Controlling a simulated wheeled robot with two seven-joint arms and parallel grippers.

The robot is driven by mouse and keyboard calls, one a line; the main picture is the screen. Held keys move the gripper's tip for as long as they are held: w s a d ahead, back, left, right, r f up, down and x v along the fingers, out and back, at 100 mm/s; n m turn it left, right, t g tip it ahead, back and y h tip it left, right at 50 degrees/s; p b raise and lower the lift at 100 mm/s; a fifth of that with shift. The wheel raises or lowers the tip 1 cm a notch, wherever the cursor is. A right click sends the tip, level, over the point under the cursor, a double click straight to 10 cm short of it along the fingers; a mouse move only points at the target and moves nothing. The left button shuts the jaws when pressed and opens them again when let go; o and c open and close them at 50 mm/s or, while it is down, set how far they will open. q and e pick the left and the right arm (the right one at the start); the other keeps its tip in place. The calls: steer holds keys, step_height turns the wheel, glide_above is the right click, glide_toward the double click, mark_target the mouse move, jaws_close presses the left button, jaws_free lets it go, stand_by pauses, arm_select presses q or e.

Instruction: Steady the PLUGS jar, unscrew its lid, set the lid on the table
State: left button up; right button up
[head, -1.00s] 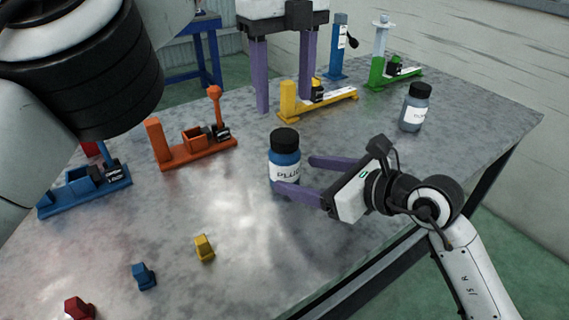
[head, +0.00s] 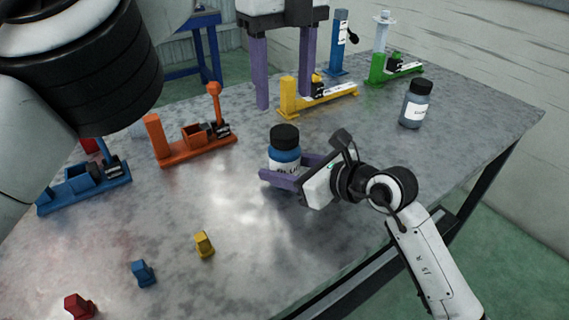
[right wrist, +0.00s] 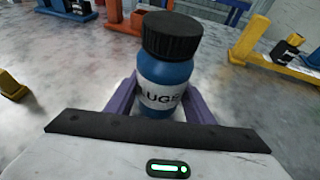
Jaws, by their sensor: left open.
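The PLUGS jar (head: 285,157) is a blue bottle with a white label and a black lid (head: 285,136). It stands upright on the grey table (head: 330,220), and its lid is on. My right gripper (head: 294,172) has its purple fingers low on either side of the jar. In the right wrist view, the fingers lie against both sides of the jar's body (right wrist: 165,75), under the black lid (right wrist: 172,35). My left gripper (head: 283,100) is open and empty, fingers pointing down, beyond and above the jar.
A second grey-blue jar (head: 415,108) stands at the right. Orange (head: 195,150), yellow (head: 315,98), green (head: 395,68) and blue (head: 85,187) fixtures stand around. Small red, blue and yellow (head: 204,243) blocks lie in front.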

mark_target(285, 131)
jaws_close()
arm_select(q)
steer(key=m, duration=0.3)
steer(key=shift+m, duration=0.4)
steer(key=m, duration=1.6)
steer(key=shift+m, duration=0.3)
steer(key=m, duration=1.4)
steer(key=shift+m, duration=0.3)
steer(key=m, duration=0.5)
steer(key=shift+w+f+m, duration=0.1)
steer(key=shift+f+m, duration=0.2)
steer(key=shift+f, duration=3.7)
steer(key=shift+c, duration=0.4)
